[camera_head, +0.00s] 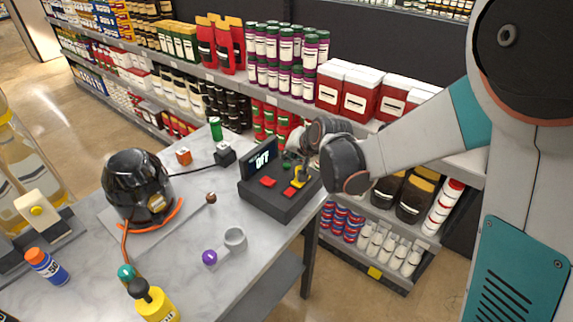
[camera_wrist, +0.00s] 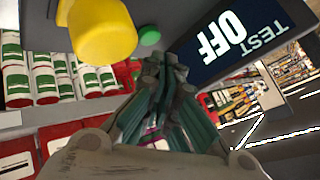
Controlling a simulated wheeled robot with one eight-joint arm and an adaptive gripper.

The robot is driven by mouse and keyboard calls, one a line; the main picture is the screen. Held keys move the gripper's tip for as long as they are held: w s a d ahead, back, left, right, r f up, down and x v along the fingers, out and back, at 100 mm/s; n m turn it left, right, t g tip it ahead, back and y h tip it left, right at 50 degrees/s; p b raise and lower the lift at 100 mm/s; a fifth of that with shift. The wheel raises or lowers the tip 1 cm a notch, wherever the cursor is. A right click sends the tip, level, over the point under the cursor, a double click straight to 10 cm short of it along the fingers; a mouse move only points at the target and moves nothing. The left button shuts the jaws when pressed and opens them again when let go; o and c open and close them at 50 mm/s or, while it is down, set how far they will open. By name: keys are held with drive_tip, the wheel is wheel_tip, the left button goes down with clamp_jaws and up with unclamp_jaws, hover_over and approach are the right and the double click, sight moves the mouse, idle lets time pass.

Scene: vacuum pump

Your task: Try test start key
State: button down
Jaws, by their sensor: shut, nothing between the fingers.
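A dark control box (camera_head: 275,205) stands at the right edge of the marble table. Its tilted screen (camera_head: 262,158) reads OFF; the wrist view shows TEST OFF on the screen (camera_wrist: 228,40). A small green button (camera_wrist: 150,36) sits on the panel between the screen and a yellow lever or knob (camera_wrist: 98,30). The yellow part also shows in the head view (camera_head: 299,178), near two red buttons (camera_head: 268,182). No key is labelled as test start. My gripper (camera_wrist: 168,62) is shut and empty, its tips close to the green button; contact cannot be told.
A black rounded pump-like machine (camera_head: 138,185) with an orange hose stands on the table's left. Stocked shelves (camera_head: 345,128) rise close behind the box.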

sight(290, 165)
drive_tip(key=shift+r+p, duration=1.65)
drive_tip(key=shift+r, duration=0.75)
drive_tip(key=shift+s+d+r, duration=0.1)
drive_tip(key=shift+r, duration=0.05)
drive_tip(key=s+d+r+n+h, duration=0.1)
drive_tip(key=s+d+r, duration=0.1)
drive_tip(key=s+d, duration=0.4)
drive_tip(key=s+d+r+n+h, duration=0.1)
drive_tip(key=s+d, duration=0.5)
drive_tip(key=s, duration=0.8)
drive_tip(key=s+d+r+n+g+h, duration=0.1)
drive_tip(key=s+d+r, duration=0.4)
drive_tip(key=s, duration=0.6)
drive_tip(key=shift+d+h, duration=0.65)
drive_tip(key=shift+h, duration=0.05)
